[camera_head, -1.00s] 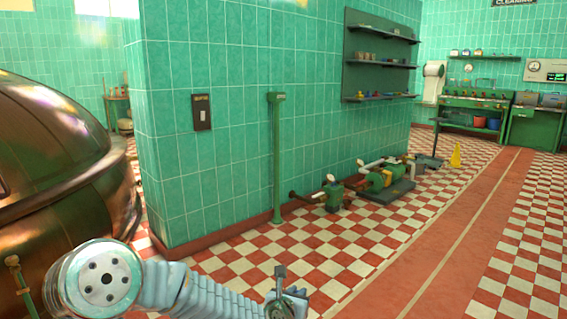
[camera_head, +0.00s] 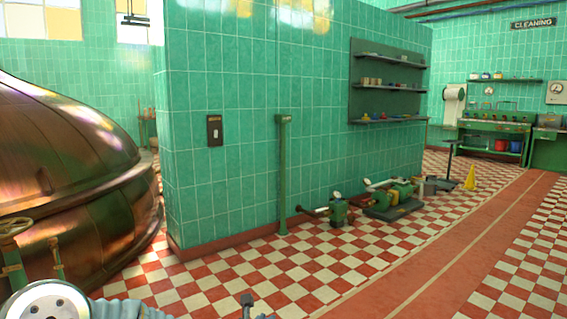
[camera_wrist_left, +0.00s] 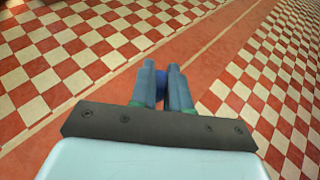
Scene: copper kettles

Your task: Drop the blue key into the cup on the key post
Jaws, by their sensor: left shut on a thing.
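The key post (camera_head: 282,180) is a slim green upright post in front of the teal tiled wall. Its small green head (camera_head: 284,119) is at the top; I cannot make out the cup's opening from here. My left gripper (camera_head: 250,304) shows only in part at the bottom edge of the head view, well short of the post. In the left wrist view its two fingers (camera_wrist_left: 162,70) are close together on the blue key (camera_wrist_left: 161,84), of which only a rounded blue part shows between them. My right gripper is in neither view.
A large copper kettle (camera_head: 65,190) stands at the left. Green pumps (camera_head: 338,210) and a yellow cone (camera_head: 470,179) stand on the floor right of the post. A dark shelf (camera_head: 388,87) hangs on the wall. The checkered floor before the post is clear.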

